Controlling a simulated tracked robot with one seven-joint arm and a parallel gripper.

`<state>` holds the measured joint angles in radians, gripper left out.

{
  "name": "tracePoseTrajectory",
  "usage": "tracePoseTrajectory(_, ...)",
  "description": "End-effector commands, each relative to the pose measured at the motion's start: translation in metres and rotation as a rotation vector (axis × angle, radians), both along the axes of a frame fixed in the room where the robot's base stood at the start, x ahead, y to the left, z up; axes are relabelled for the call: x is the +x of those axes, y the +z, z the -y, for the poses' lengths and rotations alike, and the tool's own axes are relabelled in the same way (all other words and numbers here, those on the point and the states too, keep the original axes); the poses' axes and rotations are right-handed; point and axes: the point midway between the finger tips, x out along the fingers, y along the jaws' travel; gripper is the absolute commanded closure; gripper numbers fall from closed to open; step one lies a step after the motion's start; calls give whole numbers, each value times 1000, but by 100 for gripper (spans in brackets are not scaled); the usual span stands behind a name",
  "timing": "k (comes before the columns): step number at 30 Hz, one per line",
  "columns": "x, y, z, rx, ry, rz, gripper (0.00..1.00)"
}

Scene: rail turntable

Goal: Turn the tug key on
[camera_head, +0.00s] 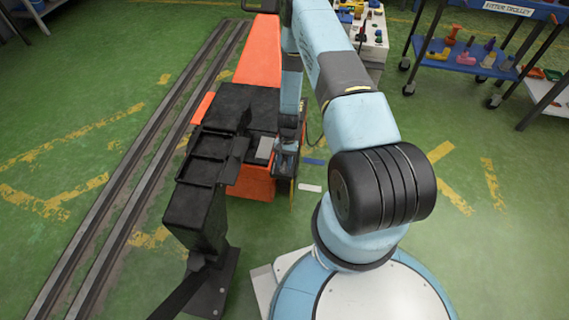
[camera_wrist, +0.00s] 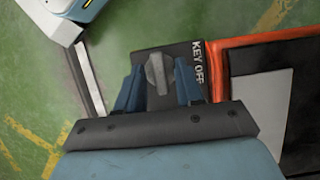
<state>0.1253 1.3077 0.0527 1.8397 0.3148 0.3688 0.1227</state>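The tug (camera_head: 258,55) is orange with black parts and stands left of my arm in the head view. In the wrist view, a grey key knob (camera_wrist: 157,75) sits on a dark panel (camera_wrist: 208,82) marked "KEY OFF". My gripper (camera_wrist: 159,66) has blue fingers, one on each side of the knob. The fingers are open, with a narrow gap to the knob; contact is not clear. In the head view my gripper (camera_head: 287,157) is low beside the tug's near right side, and the key is hidden there.
Rails (camera_head: 150,160) run along the floor left of the tug. A black stand (camera_head: 197,210) is close in front of it. A blue trolley (camera_head: 470,62) with several parts stands at the back right, beside a white cart (camera_head: 372,48).

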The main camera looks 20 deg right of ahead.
Motion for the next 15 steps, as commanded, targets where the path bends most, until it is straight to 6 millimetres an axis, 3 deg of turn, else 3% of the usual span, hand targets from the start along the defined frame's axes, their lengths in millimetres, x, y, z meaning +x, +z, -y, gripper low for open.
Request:
tracePoseTrajectory(9,1,1,0,0,1,0,60)
tracePoseTrajectory(15,8,19,4,-1,1,2,60)
